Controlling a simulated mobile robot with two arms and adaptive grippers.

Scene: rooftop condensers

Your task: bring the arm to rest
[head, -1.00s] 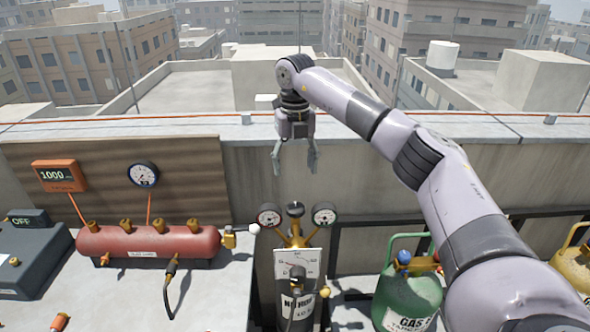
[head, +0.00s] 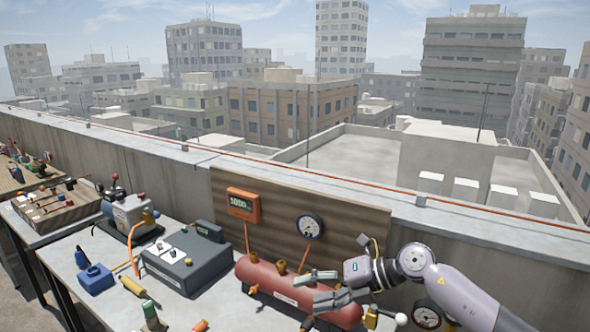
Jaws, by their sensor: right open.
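My right arm (head: 460,292) comes in from the lower right. Its gripper (head: 316,287) points left, with its two fingers apart and nothing between them. The fingers show in front of the right part of the red manifold cylinder (head: 268,279) and hide some of it. I cannot tell whether they touch it. My left gripper is not in view.
Behind the manifold stands a wooden board with an orange display (head: 243,205) and a round gauge (head: 310,227). A dark grey box (head: 185,262), a blue container (head: 95,278) and a pump (head: 132,212) stand to the left. A parapet (head: 150,160) runs behind.

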